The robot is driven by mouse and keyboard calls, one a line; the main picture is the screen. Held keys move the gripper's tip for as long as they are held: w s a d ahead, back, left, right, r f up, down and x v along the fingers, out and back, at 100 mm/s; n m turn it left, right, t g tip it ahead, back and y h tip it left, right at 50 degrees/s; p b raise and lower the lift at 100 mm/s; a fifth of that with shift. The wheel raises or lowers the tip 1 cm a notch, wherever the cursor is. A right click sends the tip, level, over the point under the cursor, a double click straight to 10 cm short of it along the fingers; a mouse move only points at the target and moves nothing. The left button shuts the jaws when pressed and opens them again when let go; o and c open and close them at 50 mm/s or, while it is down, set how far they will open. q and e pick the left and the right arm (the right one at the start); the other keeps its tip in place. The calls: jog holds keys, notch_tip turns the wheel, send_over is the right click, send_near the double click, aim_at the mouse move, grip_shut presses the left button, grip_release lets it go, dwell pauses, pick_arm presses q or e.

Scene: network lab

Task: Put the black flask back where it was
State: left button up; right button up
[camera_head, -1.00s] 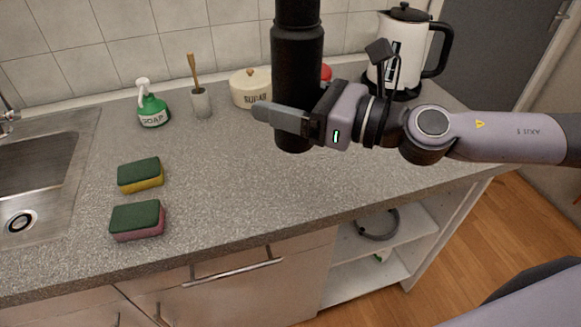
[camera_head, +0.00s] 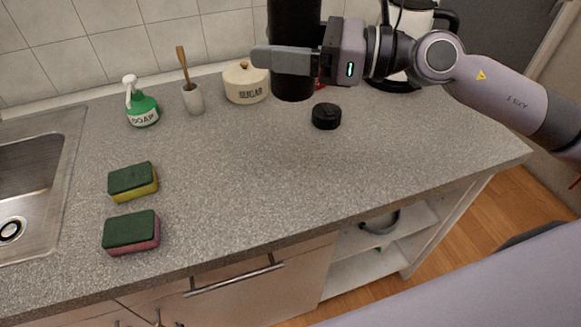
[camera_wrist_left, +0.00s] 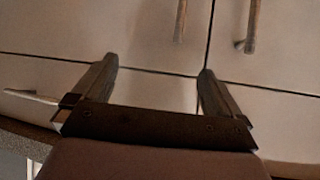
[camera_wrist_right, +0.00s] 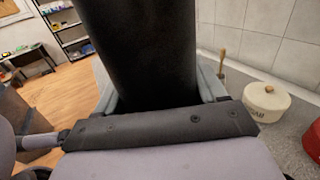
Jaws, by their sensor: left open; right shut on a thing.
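The black flask (camera_head: 294,30) is upright in my right gripper (camera_head: 290,60), held above the back part of the counter. Its top is cut off by the upper edge of the head view. In the right wrist view the flask (camera_wrist_right: 138,50) fills the space between the fingers of the gripper (camera_wrist_right: 150,100). A small black lid (camera_head: 326,116) lies on the counter, below and right of the flask. My left gripper (camera_wrist_left: 155,85) is open and empty in the left wrist view, facing cabinet doors; it is outside the head view.
A sugar pot (camera_head: 246,84), a cup with a brush (camera_head: 193,98) and a green soap bottle (camera_head: 142,105) stand along the back. A kettle (camera_head: 408,20) is behind my right arm. Two sponges (camera_head: 132,180) (camera_head: 131,231) lie near the sink (camera_head: 60,190). The counter's middle is clear.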

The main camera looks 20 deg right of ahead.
jog(key=shift+f+b, duration=2.2)
jog(key=shift+f, duration=7.6)
jog(key=shift+f, duration=0.2)
jog(key=o, duration=1.3)
